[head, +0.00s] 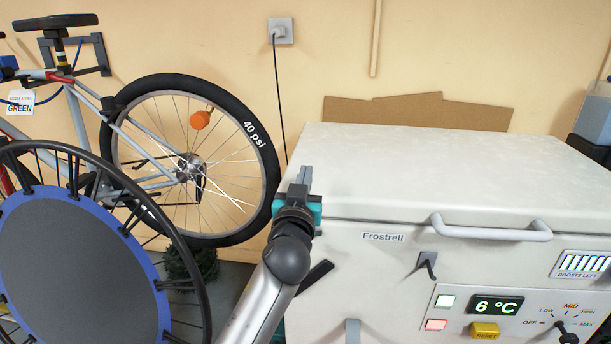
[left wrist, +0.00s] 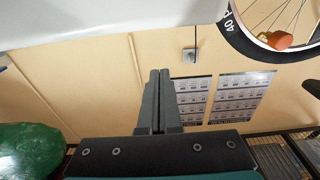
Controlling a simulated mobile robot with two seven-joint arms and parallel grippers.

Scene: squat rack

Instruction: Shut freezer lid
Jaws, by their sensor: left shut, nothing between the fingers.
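The white chest freezer (head: 385,270), labelled Frostrell, stands at the right of the head view. Its lid (head: 450,170) lies flat over the body, with only a thin seam along the front and no clear gap. A light bar handle (head: 490,231) is on the lid's front edge. My left gripper (head: 305,172) points up by the lid's left front corner; I cannot tell whether it touches. Its fingers are shut together and empty, as the left wrist view also shows (left wrist: 160,75). My right gripper is in neither view.
A bicycle (head: 185,165) and a round blue-rimmed trampoline (head: 75,260) crowd the left side. A black cord hangs from a wall socket (head: 281,31) behind the freezer. Cardboard (head: 420,110) leans behind the lid. A hook (head: 427,263) juts from the freezer front. The lid top is clear.

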